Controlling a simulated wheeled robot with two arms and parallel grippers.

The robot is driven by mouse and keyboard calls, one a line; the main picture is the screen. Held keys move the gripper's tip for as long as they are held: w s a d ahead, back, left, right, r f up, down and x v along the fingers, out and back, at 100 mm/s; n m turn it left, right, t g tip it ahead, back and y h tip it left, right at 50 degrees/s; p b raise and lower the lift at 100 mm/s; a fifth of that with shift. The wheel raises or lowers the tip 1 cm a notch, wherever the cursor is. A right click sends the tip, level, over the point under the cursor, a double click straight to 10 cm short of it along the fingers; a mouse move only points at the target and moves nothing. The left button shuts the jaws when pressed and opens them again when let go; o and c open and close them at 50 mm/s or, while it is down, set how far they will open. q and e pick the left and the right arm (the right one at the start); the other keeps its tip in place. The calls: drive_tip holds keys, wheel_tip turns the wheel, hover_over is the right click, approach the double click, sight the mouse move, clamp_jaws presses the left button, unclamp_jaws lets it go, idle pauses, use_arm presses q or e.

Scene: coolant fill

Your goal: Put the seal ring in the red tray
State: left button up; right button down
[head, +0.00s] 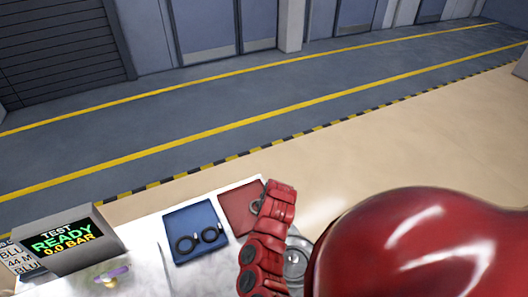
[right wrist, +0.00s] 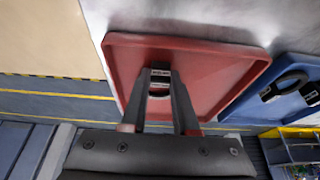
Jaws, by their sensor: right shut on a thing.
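The red tray (head: 236,208) lies on the white bench top, partly hidden by my right arm in the head view. It also fills the middle of the right wrist view (right wrist: 215,85). My right gripper (right wrist: 160,76) is over the red tray, its fingertips shut on a small dark thing (right wrist: 158,56), apparently the seal ring. Most of it is hidden by the fingers, and I cannot tell whether it touches the tray floor. In the head view a small grey round part (head: 256,206) shows at the tray beside my arm. My left gripper is not in view.
A test display (head: 68,240) reading READY 0.0 BAR and a small purple and yellow item (head: 112,275) are at the left. A yellow-edged bin (right wrist: 295,133) shows in the right wrist view.

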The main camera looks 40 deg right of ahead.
drive_tip(key=shift+f, duration=0.15)
drive_tip(key=c, duration=0.7)
unclamp_jaws()
